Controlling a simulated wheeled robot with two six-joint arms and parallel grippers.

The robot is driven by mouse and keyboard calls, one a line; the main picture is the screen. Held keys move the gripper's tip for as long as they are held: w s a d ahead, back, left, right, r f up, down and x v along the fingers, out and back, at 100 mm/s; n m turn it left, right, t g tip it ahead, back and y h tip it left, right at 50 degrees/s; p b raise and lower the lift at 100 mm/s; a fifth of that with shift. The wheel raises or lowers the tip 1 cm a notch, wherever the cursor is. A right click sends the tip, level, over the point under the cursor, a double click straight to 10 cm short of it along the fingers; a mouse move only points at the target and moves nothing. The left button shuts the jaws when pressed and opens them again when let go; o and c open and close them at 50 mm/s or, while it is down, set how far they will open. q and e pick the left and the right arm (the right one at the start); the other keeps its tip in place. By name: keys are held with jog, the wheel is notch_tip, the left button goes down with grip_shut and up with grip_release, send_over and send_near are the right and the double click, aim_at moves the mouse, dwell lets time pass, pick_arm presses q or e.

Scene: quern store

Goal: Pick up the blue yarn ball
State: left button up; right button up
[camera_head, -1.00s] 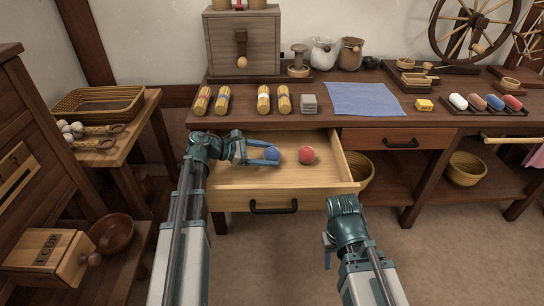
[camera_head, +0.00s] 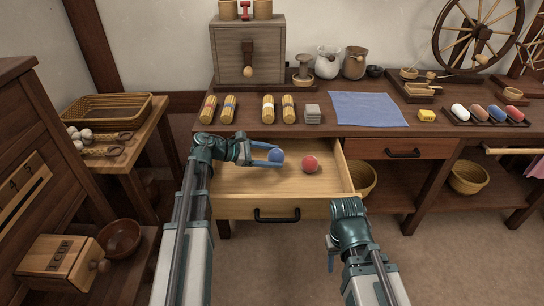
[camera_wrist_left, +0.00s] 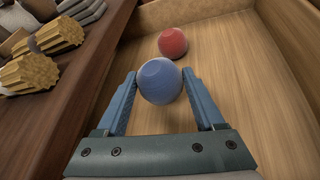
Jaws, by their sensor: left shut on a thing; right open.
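The blue yarn ball (camera_head: 276,155) is between the fingers of my left gripper (camera_head: 268,155), over the open drawer (camera_head: 240,185). In the left wrist view the blue yarn ball (camera_wrist_left: 160,82) sits between the two blue fingertips, and the left gripper (camera_wrist_left: 160,92) is shut on it. The head view does not clearly show whether the ball is clear of the drawer floor. A red yarn ball (camera_head: 310,163) lies in the drawer just right of the blue one. It also shows in the left wrist view (camera_wrist_left: 172,43). My right gripper (camera_head: 331,252) is open and empty in front of the drawer.
A shut drawer (camera_head: 400,150) is to the right. The open drawer's walls surround the balls. The floor in front is clear.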

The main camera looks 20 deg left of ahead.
aim_at(272, 153)
pick_arm(q)
notch_tip(272, 153, up, 7)
jog(key=p, duration=0.5)
jog(key=shift+p, duration=0.4)
